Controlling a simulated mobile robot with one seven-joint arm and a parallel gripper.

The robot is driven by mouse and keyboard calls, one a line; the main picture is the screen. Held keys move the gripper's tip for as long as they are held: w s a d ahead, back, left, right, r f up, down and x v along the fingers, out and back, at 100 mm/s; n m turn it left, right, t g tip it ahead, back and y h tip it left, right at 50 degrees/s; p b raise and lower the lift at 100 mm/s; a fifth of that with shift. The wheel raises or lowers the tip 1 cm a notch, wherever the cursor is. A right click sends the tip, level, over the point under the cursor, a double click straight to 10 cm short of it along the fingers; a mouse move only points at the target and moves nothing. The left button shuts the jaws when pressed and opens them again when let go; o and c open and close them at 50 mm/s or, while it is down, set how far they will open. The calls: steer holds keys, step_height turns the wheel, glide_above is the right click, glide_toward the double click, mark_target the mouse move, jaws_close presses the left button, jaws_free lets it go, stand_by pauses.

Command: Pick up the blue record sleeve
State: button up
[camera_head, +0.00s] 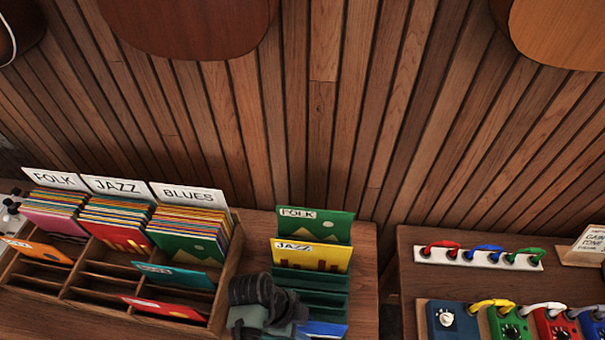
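My gripper end (264,306) is dark grey and black, just left of the rack and close to the blue sleeve. Its fingers are not clearly visible, so I cannot tell whether it is open or shut, or whether it touches the sleeve. A green FOLK sleeve (316,227) and a yellow JAZZ sleeve (312,257) stand upright in the rack.
Another table at right bears pedals (452,321). A slatted wall stands behind.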

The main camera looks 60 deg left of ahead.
steer(key=shift+x, duration=0.95)
steer(key=shift+w, duration=0.1)
jaws_close()
